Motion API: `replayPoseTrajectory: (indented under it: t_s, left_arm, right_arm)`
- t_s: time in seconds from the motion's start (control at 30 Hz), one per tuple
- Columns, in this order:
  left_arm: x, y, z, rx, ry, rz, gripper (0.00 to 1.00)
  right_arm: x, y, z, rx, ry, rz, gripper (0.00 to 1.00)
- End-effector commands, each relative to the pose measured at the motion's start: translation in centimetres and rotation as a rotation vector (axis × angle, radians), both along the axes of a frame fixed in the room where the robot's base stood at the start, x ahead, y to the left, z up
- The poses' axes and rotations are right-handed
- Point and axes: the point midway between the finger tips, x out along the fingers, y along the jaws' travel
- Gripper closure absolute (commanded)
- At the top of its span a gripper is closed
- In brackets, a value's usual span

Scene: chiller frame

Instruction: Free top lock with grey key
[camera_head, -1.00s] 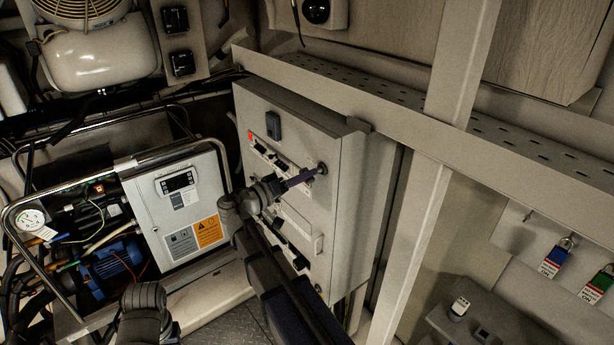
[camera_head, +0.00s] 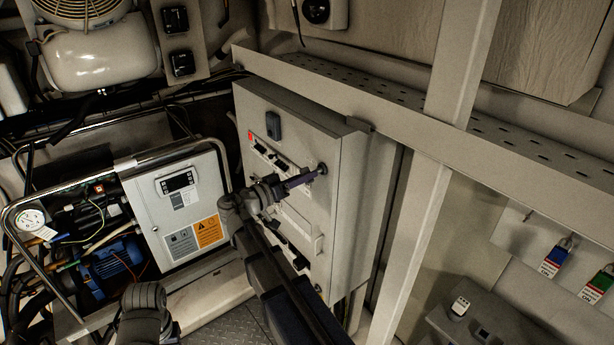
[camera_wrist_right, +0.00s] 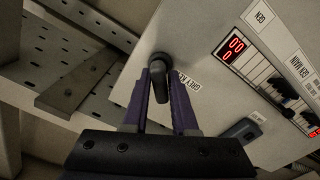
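The grey control cabinet (camera_head: 352,215) stands in the middle of the head view. Its top lock (camera_head: 322,168) is near the upper right corner of the front. In the right wrist view, a dark grey key (camera_wrist_right: 161,85) sits at the lock, beside a label that reads GREY KEY (camera_wrist_right: 183,80). My right gripper (camera_head: 314,175) reaches the lock from the left; its purple fingers show in the wrist view (camera_wrist_right: 163,78), one on each side of the key and seemingly touching it. The key's tip is hidden. My left gripper is out of view.
A blue padlock (camera_head: 556,258) and a green padlock (camera_head: 598,285) hang at the right. A white post (camera_head: 420,215) stands right of the cabinet. A chiller unit (camera_head: 180,210) is at the left. A perforated rail (camera_head: 400,97) runs above the cabinet.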

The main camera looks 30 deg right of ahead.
Motion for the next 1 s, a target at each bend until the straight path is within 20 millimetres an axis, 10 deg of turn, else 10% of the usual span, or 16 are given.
replayPoseTrajectory:
  t_s: [1.0]
  left_arm:
    - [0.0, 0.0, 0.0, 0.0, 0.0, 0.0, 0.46]
  right_arm:
    - [0.0, 0.0, 0.01, 0.031, -0.392, 0.0, 0.78]
